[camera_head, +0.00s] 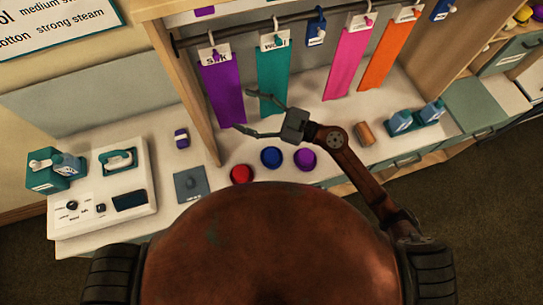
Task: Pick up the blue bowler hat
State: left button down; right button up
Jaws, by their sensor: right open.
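A small blue round thing with a rim (271,157) lies on the white counter (222,204), between a red one and a purple one. It may be the blue bowler hat, but at this size I cannot be sure. My right gripper (243,110) is open and empty, with its fingers spread and pointing left. In the picture it is above the blue thing, in front of the purple and teal hanging strips, and apart from the blue thing. My left gripper is not in view.
The red round thing (241,174) and purple round thing (305,159) sit close on either side. Purple (221,88), teal (273,80), pink (349,58) and orange (388,55) strips hang from a rail. A brown cylinder (364,133) lies to the right; a control panel (105,185) stands left.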

notch_tip(320, 180, down, 6)
jog(key=s+a+n+g+h, duration=0.2)
jog(key=s+g, duration=0.1)
jog(key=g, duration=0.1)
jog(key=m+g+h, duration=0.2)
jog(key=h, duration=0.9)
send_near(272, 155)
jog(key=x, duration=0.2)
jog(key=shift+s+a+f, duration=0.15)
jog(key=shift+a+f, duration=0.1)
jog(key=shift+a, duration=0.15)
jog(key=shift+a+f+m, duration=0.25)
jog(key=shift+f+m, duration=0.05)
jog(key=shift+f, duration=0.55)
jog(key=x, duration=0.5)
jog(key=shift+w+f, duration=0.3)
jog(key=shift+w, duration=0.05)
jog(key=shift+c, duration=0.2)
jog(key=c, duration=0.9)
jog(key=shift+c, duration=0.2)
